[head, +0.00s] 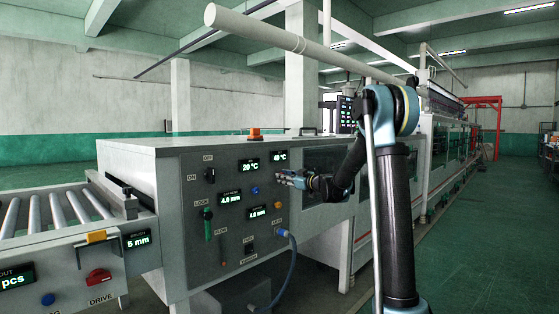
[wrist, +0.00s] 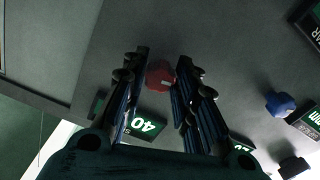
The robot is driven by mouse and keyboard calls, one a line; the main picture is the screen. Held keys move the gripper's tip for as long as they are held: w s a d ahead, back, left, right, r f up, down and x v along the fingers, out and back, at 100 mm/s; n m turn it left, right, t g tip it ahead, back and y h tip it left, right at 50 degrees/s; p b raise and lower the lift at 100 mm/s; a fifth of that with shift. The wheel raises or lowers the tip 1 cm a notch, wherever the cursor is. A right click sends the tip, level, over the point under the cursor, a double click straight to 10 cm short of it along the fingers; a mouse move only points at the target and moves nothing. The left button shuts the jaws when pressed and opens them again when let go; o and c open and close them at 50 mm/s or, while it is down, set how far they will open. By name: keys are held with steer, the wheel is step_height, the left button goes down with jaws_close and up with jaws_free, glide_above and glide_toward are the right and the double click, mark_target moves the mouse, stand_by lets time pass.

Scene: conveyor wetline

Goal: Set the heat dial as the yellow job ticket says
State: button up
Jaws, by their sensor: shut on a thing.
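The red dial (wrist: 160,76) sits on the grey panel between the fingertips of my gripper (wrist: 163,68) in the wrist view, with a pale mark on its face. My gripper is shut on it; in the head view my gripper (head: 281,177) hides the dial. The display (wrist: 148,126) beside the dial shows 40, upside down in the wrist view. The same display (head: 280,156) reads 40 °C in the head view, just above my gripper. I cannot make out a yellow job ticket with readable writing.
Left of my gripper are a 20 °C display (head: 251,165), a blue knob (head: 255,190) and an ON/OFF switch (head: 210,175). A blue hose (head: 291,262) hangs below. Green floor (head: 470,225) is clear at right.

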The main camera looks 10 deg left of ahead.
steer(key=shift+w+d+n, duration=0.2)
steer(key=shift+n, duration=0.9)
steer(key=shift+n, duration=1.7)
steer(key=shift+r, duration=0.1)
steer(key=shift+n, duration=1)
steer(key=shift+a+n, duration=0.1)
steer(key=shift+n, duration=1.4)
